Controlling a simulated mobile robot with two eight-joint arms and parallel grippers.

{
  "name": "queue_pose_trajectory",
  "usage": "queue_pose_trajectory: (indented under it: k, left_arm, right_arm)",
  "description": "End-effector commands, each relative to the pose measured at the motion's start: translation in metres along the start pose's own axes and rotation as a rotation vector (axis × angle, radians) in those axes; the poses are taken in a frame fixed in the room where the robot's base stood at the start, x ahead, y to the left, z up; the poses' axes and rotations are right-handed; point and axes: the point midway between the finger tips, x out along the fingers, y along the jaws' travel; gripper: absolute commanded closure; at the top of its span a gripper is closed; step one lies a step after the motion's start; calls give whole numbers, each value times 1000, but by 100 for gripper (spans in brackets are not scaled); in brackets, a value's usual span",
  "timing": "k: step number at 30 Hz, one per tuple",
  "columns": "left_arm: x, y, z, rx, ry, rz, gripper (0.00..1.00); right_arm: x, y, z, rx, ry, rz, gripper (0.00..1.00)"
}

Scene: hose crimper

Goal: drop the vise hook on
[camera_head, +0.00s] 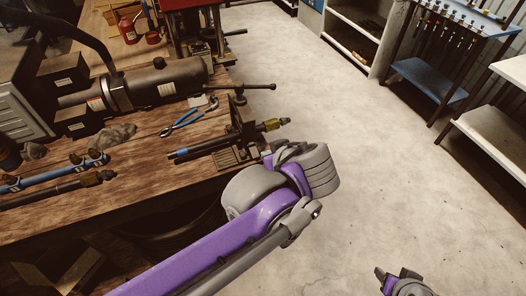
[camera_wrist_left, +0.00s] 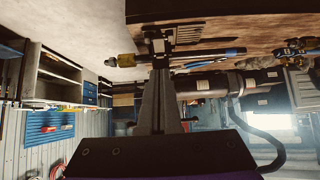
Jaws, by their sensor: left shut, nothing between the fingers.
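A dark vise (camera_head: 238,137) sits at the bench's right edge and also shows at the top of the left wrist view (camera_wrist_left: 158,44). A hose with a brass-coloured fitting (camera_head: 271,125) passes through it, and the fitting sticks out past the edge. I cannot make out the hook apart from the vise's dark parts. My left gripper (camera_wrist_left: 160,74) is shut and empty, its fingertips pointing at the vise and close to it; I cannot tell if they touch. In the head view my left wrist largely hides these fingers. My right gripper (camera_head: 400,280) is at the bottom right, partly in view, away from the bench.
A long lever (camera_head: 255,87) juts over the bench edge. A blue tool stand (camera_head: 430,78) stands far right. The concrete floor between is clear.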

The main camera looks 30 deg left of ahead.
Motion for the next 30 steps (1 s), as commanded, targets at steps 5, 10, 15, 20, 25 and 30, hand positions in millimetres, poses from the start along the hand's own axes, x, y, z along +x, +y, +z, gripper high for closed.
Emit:
queue_pose_trajectory:
  k: [5,10,15,20,25,30]
  left_arm:
    - [-18,0,2,2,0,1,100]
    - [-22,0,2,0,0,0,100]
    - [-21,0,2,0,0,0,100]
    - [-21,0,2,0,0,0,100]
    - [-19,-2,5,12,-11,0,100]
    - [2,-24,35,159,-131,34,100]
  right_arm:
    - [0,0,0,0,0,0,43]
    - [0,0,0,0,0,0,43]
    - [0,0,0,0,0,0,43]
    - [0,0,0,0,0,0,43]
    - [0,0,0,0,0,0,43]
    - [0,0,0,0,0,0,43]
